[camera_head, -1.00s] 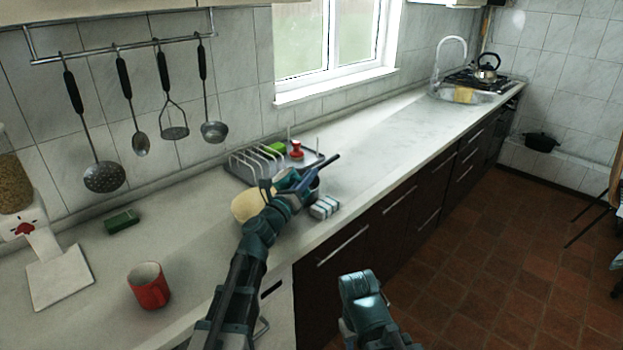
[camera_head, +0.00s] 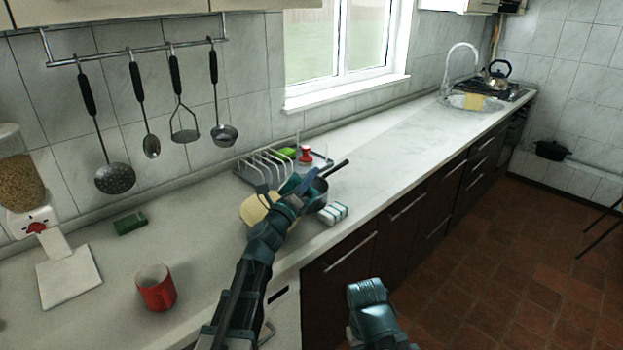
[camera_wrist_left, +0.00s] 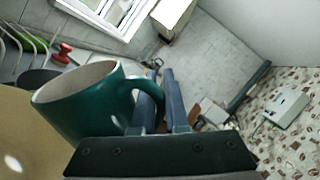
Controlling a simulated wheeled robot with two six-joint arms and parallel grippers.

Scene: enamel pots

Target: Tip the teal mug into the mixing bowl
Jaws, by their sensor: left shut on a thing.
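The teal mug (camera_wrist_left: 75,112) shows large in the left wrist view, with a pale inside and its handle to the right. My left gripper (camera_wrist_left: 160,78) is shut on the handle. The mug leans slightly in that view; its contents cannot be made out. The cream mixing bowl (camera_head: 253,211) stands on the counter, partly behind my left arm. Its surface also shows below and left of the mug in the left wrist view (camera_wrist_left: 22,140). In the head view my left gripper (camera_head: 304,185) is just right of the bowl, and the mug is largely hidden there.
A dark pan (camera_head: 322,186) and a striped block (camera_head: 334,213) sit close to the gripper. A dish rack (camera_head: 268,168) stands behind the bowl. A red mug (camera_head: 156,289) and green sponge (camera_head: 130,223) lie left. The counter toward the sink is clear.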

